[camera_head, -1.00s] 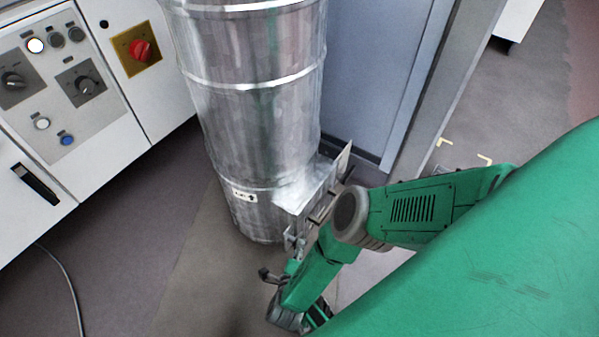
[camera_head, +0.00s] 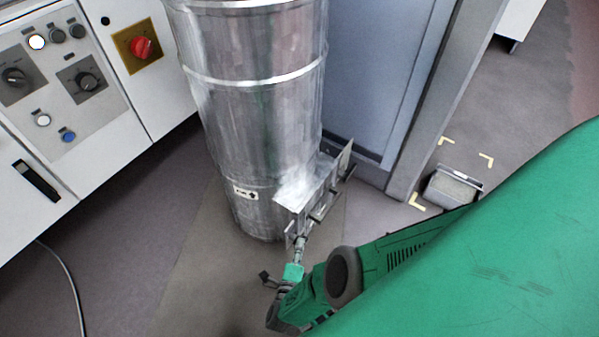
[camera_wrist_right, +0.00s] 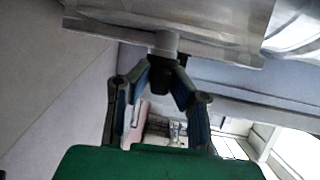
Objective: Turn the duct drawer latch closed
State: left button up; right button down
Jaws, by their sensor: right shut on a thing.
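The silver duct (camera_head: 255,120) stands upright in the head view, with a metal drawer housing (camera_head: 300,188) on its lower right side. My right gripper (camera_head: 300,246) is at the lower front end of this housing, with its arm reaching in from the right. In the right wrist view, the right gripper (camera_wrist_right: 166,76) is shut on a small dark latch knob (camera_wrist_right: 163,68). A short grey stem (camera_wrist_right: 166,42) joins the knob to the metal plate above. The latch's turn angle cannot be told. My left gripper is not in view.
A white control cabinet (camera_head: 110,115) with knobs and a red switch stands at left. A grey panel and post (camera_head: 440,100) stand behind the duct. A grey box (camera_head: 452,188) lies on the floor by yellow corner marks. A cable (camera_head: 68,275) lies at lower left.

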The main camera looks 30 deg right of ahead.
jog(key=shift+w+r, duration=0.25)
jog(key=shift+w, duration=0.05)
jog(key=c, duration=1.5)
grip_release()
jog(key=shift+c, duration=0.2)
jog(key=shift+s+f, duration=0.1)
jog(key=shift+s, duration=0.05)
